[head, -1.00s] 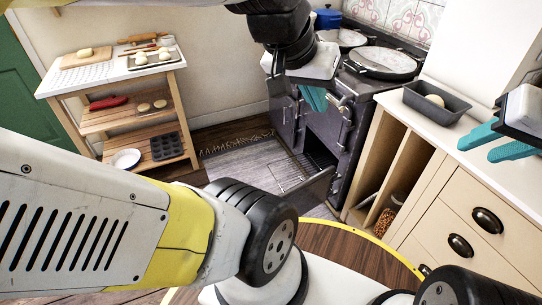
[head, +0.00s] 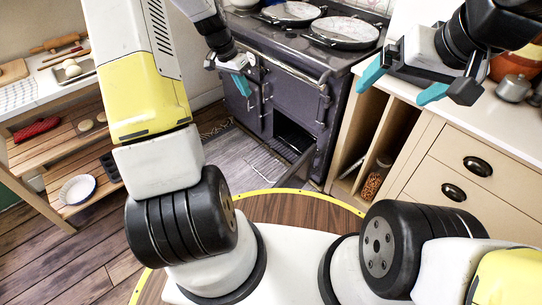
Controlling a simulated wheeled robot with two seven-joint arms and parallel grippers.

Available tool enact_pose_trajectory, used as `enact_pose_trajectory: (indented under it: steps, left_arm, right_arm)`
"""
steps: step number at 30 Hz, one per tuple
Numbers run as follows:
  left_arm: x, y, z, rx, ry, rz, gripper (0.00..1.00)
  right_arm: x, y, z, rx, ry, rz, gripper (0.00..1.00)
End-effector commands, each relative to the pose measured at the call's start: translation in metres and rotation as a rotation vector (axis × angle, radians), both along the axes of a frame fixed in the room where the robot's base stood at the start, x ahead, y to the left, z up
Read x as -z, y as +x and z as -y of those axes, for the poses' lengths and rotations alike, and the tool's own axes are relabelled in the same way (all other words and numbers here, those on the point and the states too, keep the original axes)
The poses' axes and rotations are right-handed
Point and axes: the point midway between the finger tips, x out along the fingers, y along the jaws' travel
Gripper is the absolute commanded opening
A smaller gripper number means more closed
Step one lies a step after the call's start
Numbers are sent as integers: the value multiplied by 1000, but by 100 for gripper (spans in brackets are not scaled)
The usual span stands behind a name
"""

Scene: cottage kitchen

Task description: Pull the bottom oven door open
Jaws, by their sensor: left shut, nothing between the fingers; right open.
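The dark range oven (head: 290,75) stands against the back wall. Its bottom oven door (head: 299,172) stands open, swung outward and seen nearly edge-on, with the dark bottom compartment (head: 292,132) showing behind it. My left gripper (head: 241,86) is shut and empty, its teal fingers in front of the upper left part of the oven, above and apart from the bottom door. My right gripper (head: 402,86) is open and empty, above the counter to the right of the oven.
A wooden shelf table (head: 62,150) stands at the left. A cream cabinet (head: 415,170) with drawers borders the oven on the right, a jar (head: 376,180) in its open slot. A grey rug (head: 225,155) lies before the oven.

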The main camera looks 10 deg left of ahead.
Motion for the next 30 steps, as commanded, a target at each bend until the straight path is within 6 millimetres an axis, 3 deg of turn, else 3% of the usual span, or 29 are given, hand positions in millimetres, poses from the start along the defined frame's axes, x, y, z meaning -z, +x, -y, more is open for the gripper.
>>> enact_pose_trajectory:
  steps: [1,7,12,15,18,21,30]
  left_arm:
    - [35,8,-7,15,-28,-21,0]
    - [157,26,-27,77,-132,-40,0]
    - [262,20,-35,101,-229,-31,0]
    - [315,10,-35,103,-277,-20,0]
    - [354,-1,-33,101,-311,-8,0]
    - [379,-8,-30,100,-333,3,0]
    - [411,-12,-16,99,-347,10,0]
  right_arm:
    - [0,0,0,0,0,0,99]
    - [0,0,0,0,0,0,99]
    - [0,0,0,0,0,0,99]
    - [0,0,0,0,0,0,99]
    - [0,0,0,0,0,0,99]
    - [0,0,0,0,0,0,99]
    - [0,0,0,0,0,0,99]
